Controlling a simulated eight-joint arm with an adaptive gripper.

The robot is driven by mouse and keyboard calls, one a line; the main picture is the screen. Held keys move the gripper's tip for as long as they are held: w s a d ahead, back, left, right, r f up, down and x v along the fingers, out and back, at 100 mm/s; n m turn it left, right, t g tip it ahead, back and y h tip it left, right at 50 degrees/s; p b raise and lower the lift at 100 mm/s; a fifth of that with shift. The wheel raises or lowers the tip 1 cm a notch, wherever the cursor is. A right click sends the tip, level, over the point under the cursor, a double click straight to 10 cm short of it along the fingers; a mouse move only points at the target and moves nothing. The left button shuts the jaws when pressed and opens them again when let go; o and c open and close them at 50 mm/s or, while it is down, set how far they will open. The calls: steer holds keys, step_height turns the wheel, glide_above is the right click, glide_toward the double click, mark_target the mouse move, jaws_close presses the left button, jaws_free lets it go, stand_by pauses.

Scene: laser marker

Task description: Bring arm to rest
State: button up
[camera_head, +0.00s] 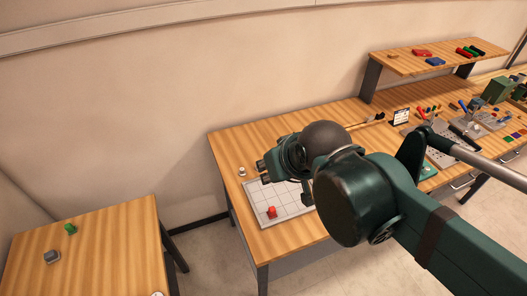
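My gripper (266,173) is at the end of my dark green arm, which reaches in from the right. It is over the left part of the wooden workbench (232,145), by the far left edge of a pale gridded plate (262,198). My wrist hides the right part of the plate. The fingers are small and partly hidden, so I cannot tell whether they are open or shut. A red piece (272,212) is on the plate's front part, apart from my gripper.
A small pale round thing (242,171) is near the gripper. A side table (100,244) at lower left holds a green piece (70,229) and a grey piece (51,256). A raised shelf (400,62) and tools crowd the right. Free space lies above the side table.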

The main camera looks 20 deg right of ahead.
steer(key=shift+f+b, duration=1)
steer(key=shift+f, duration=0.1)
stand_by(0.5)
